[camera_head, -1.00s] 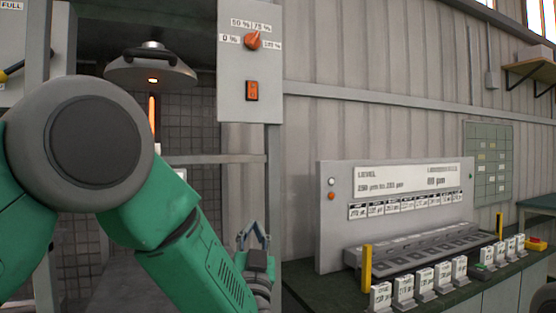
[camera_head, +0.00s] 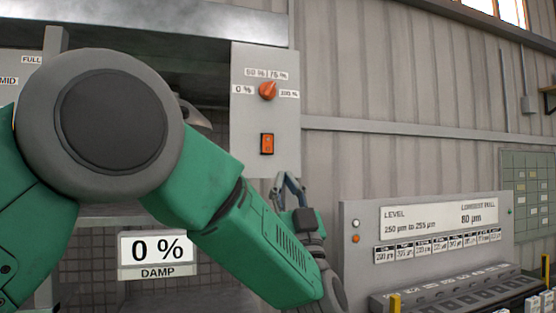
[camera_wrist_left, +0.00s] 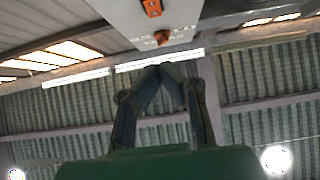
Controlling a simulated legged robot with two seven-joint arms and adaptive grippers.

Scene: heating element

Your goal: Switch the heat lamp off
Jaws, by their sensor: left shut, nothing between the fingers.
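A grey control box (camera_head: 264,60) holds an orange rotary knob (camera_head: 268,91) with percent labels and, below it, an orange rocker switch (camera_head: 267,144). The knob (camera_wrist_left: 162,37) and switch (camera_wrist_left: 152,7) also show at the top of the left wrist view. The heat lamp (camera_head: 198,117) is mostly hidden behind my left arm; only a sliver of its shade shows, so its glow cannot be seen. My left gripper (camera_head: 288,185) is shut and empty, just below and slightly right of the switch, apart from it in the picture. In the wrist view its fingertips (camera_wrist_left: 172,68) meet. My right gripper is out of view.
A "0 % DAMP" display (camera_head: 157,250) hangs below the lamp, partly beside my arm. A grey level panel (camera_head: 430,228) with labels stands at the lower right. The corrugated wall (camera_head: 400,90) right of the control box is mostly clear.

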